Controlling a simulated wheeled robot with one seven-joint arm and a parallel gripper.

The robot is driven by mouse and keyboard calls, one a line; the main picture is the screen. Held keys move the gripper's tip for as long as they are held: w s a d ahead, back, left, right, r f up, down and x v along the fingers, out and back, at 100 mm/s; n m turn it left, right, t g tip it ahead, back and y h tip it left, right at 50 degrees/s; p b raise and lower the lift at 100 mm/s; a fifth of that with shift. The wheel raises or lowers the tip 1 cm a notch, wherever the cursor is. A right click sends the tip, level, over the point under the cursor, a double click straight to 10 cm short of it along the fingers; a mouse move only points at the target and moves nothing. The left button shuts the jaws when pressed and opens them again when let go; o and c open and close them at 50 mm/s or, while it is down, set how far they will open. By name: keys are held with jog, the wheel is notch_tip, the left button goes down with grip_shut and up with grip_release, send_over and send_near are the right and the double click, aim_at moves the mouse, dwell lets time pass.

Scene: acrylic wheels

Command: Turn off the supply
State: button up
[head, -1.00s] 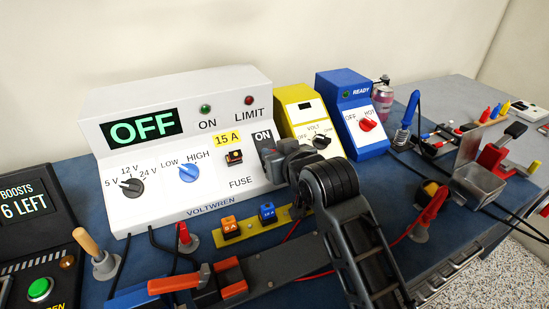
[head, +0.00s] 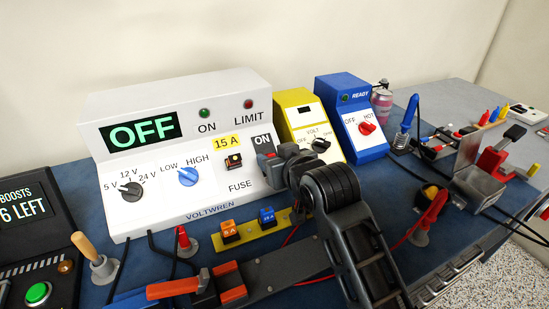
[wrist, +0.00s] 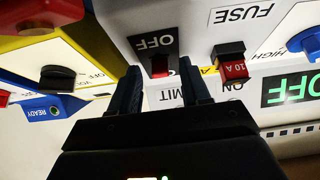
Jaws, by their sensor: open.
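The white supply (head: 120,206), marked VOLTWREN, stands at the left in the head view, its green display (head: 143,131) reading OFF. In the wrist view its power switch (wrist: 160,66) has a small red face beside a black OFF label. The ON label (head: 262,141) shows in the head view, but my gripper hides the switch below it. My gripper (head: 272,160) is at the right of the supply's front. In the wrist view its open fingers (wrist: 160,85) lie either side of the switch, with nothing held; contact cannot be told.
A voltage knob (head: 131,188) and a blue knob (head: 188,176) are on the supply's left. A yellow meter (head: 300,103) and a blue station (head: 352,115) stand close on the right.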

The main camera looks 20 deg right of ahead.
jog(key=v, duration=0.7)
jog(key=shift+s, duration=0.25)
